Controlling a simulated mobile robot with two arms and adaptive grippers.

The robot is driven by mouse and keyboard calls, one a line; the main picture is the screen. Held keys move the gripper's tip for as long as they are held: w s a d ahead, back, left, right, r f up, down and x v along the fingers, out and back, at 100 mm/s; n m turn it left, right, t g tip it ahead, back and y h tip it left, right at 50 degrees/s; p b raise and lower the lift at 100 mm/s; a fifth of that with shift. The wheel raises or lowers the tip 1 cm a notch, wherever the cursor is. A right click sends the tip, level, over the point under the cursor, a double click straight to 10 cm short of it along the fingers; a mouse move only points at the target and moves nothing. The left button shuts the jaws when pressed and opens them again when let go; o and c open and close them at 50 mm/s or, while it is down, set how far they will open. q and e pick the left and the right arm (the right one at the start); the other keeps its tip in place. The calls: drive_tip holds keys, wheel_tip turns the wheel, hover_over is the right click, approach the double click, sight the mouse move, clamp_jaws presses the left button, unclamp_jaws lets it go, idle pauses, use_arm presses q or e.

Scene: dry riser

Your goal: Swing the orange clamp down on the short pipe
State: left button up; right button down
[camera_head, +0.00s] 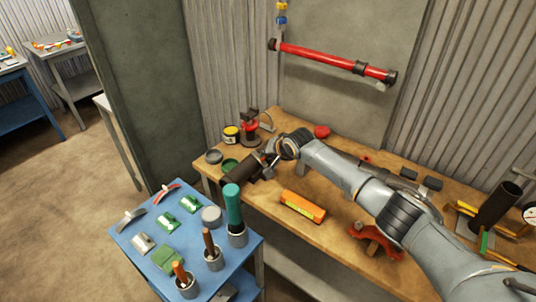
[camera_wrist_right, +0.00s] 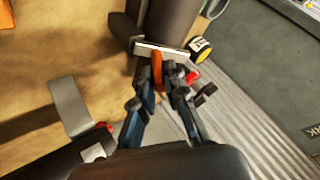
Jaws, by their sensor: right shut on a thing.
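The short pipe (camera_head: 238,166) is a dark grey cylinder lying near the left end of the wooden bench. It also shows at the top of the right wrist view (camera_wrist_right: 172,18). My right gripper (camera_wrist_right: 163,82) is shut on the narrow orange part of the clamp (camera_wrist_right: 157,64), just beside the pipe. A pale metal bar crosses beyond the fingertips. In the head view my right gripper (camera_head: 271,155) is at the pipe's right end, and my wrist hides most of the clamp. I cannot tell whether the clamp touches the pipe. My left gripper is not in view.
An orange box (camera_head: 303,206) lies on the wooden bench (camera_head: 260,208) in front of my arm. A red-and-black fitting (camera_head: 250,128) and a yellow-banded tin (camera_head: 231,134) stand behind the pipe. A blue cart (camera_head: 150,232) with tools stands at the front left. A red pipe (camera_head: 325,58) hangs on the wall.

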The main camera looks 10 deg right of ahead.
drive_tip(key=c, duration=1.4)
unclamp_jaws()
drive_tip(key=shift+o, duration=0.2)
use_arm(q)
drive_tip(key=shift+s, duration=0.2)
use_arm(e)
drive_tip(key=v, duration=1.2)
